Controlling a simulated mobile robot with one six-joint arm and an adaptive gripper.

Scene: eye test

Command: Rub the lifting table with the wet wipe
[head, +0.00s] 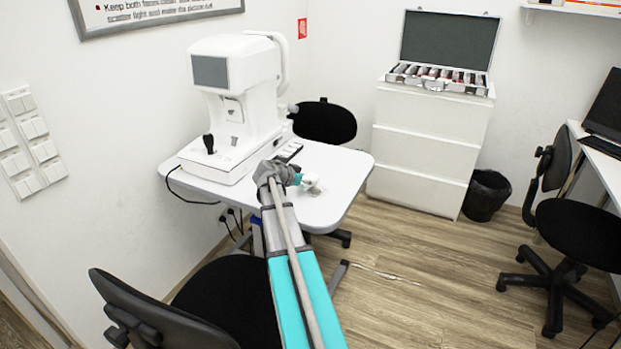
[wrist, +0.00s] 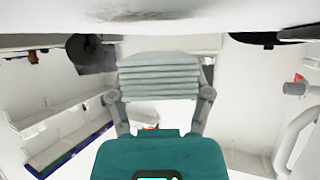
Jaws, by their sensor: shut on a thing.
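The lifting table (head: 342,172) is a small white table with rounded corners in the middle of the head view. My gripper (head: 308,183) is over its front part, at the end of my grey and teal arm. In the wrist view, my gripper (wrist: 160,88) is shut on the wet wipe (wrist: 158,72), a pale grey-green folded stack held between the two grey fingers. In the head view the wipe is small and partly hidden by the gripper. I cannot tell whether it touches the tabletop.
A white eye-testing machine (head: 236,105) fills the table's back left. A black chair (head: 225,300) stands in front, another (head: 323,121) behind. A white drawer cabinet (head: 425,150) and black bin (head: 487,194) stand right. The table's right side is clear.

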